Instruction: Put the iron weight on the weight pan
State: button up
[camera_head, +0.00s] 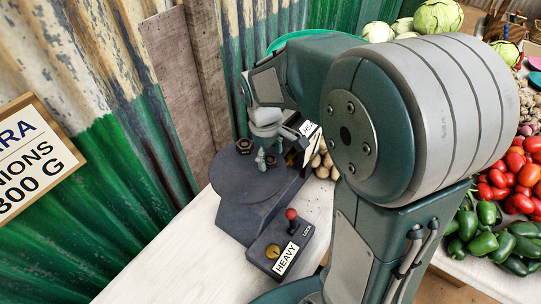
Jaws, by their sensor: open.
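The weight pan (242,182) is a dark round plate on a dark base at the counter's left. A small dark faceted piece (244,147), which looks like the iron weight, shows at the pan's far edge, just left of my gripper. It appears to rest on the pan, though contact is hard to judge. My gripper (265,159) points down over the far right part of the pan, with open jaws. I see nothing held between its fingers. Another dark shape right of the gripper is partly hidden, and I cannot tell what it is.
A control box (281,247) with a red-knobbed lever, "LOCK" and "HEAVY" labels stands in front of the pan. Potatoes (323,163) lie right of the scale. Tomatoes (513,178) and green peppers (488,238) lie far right. A corrugated wall (90,225) borders the left. The near counter (165,262) is clear.

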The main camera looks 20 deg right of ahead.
aim_at(266, 156)
notch_tip(266, 156, up, 12)
jog(key=w, duration=0.1)
jog(key=s+m+t, duration=0.6)
jog(key=s+m, duration=0.1)
jog(key=s, duration=0.8)
jog(key=shift+s+t+y, duration=0.15)
jog(key=shift+t+y, duration=0.25)
jog(key=shift+d, duration=0.15)
